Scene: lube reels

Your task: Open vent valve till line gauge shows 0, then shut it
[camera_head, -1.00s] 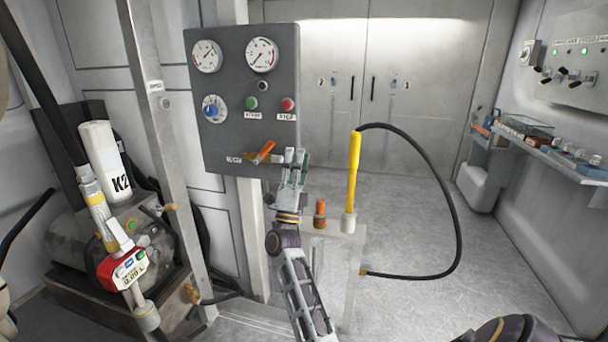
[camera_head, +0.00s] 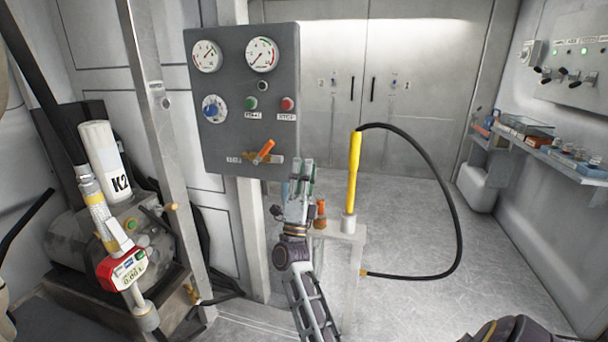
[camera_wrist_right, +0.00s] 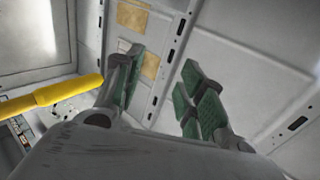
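The grey control panel (camera_head: 230,125) carries a left gauge (camera_head: 207,56) and a right gauge (camera_head: 262,54). Their needles are too small to read exactly. An orange lever (camera_head: 265,150) sits low on the panel above a brass-coloured fitting; it slants up to the right. My right gripper (camera_head: 302,172) is just right of and below the lever, clear of it. In the right wrist view the fingers (camera_wrist_right: 160,92) stand apart with nothing between them. My left gripper is not in view.
A yellow handle (camera_head: 353,175) with a black hose stands on a small stand (camera_head: 345,235) right of my right gripper. It also crosses the left of the right wrist view (camera_wrist_right: 50,95).

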